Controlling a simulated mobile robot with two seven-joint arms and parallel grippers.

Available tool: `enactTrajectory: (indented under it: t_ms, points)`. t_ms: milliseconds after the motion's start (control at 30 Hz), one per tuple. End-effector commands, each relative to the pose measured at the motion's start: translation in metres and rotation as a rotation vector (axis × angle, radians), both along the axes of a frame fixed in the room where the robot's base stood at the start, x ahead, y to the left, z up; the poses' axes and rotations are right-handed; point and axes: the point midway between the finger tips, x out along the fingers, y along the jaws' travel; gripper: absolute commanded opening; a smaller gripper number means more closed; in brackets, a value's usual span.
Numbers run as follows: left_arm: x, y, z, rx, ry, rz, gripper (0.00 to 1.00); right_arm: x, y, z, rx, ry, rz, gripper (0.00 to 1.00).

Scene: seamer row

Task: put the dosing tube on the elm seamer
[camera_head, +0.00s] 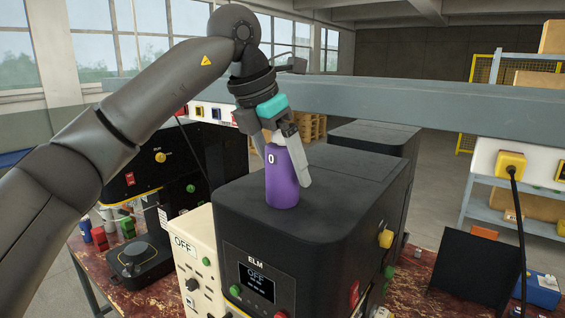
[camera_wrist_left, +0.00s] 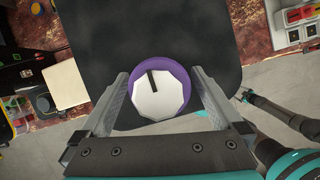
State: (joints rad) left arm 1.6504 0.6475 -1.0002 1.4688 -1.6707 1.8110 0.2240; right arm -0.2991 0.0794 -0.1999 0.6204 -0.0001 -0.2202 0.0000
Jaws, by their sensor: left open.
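The dosing tube appears to be the purple cylinder (camera_head: 282,183) marked 0, standing upright on the black top of the elm seamer (camera_head: 330,205). In the left wrist view its white faceted cap with a dark line (camera_wrist_left: 157,97) shows from above. The seamer's front reads ELM, and its screen (camera_head: 256,283) reads OFF. My left gripper (camera_head: 284,168) is open, pointing down, with a finger on either side of the tube. In the left wrist view the fingers (camera_wrist_left: 158,78) flank the purple rim; whether they touch it I cannot tell.
A cream box (camera_head: 186,262) labelled OFF stands left of the seamer. A grey beam (camera_head: 420,98) runs across behind the arm. Other black machines stand left and behind. A dark panel (camera_head: 474,265) and a blue box (camera_head: 541,290) are on the worn red bench at right.

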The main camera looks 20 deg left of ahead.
Motion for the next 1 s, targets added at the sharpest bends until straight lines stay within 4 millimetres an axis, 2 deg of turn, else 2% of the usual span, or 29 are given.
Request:
enactTrajectory:
  t_ms: [167,267,700,800,1000]
  points:
    - [0.000,0.000,0.004,-0.001,-0.001,0.000,1.00,-0.001,0.000,0.003,0.000,0.002,0.000,1.00]
    - [-0.003,0.003,0.015,-0.001,-0.004,0.002,1.00,-0.001,0.000,0.001,0.000,0.002,0.000,1.00]
    - [-0.032,0.021,0.098,-0.001,-0.002,0.001,1.00,-0.001,-0.001,0.002,-0.002,0.003,0.000,1.00]
    - [-0.036,0.023,0.108,0.000,-0.002,0.000,1.00,-0.002,-0.001,0.004,-0.002,0.003,0.000,1.00]
    - [-0.039,0.025,0.114,0.000,0.000,0.000,1.00,-0.002,-0.001,0.004,-0.001,0.002,0.000,1.00]
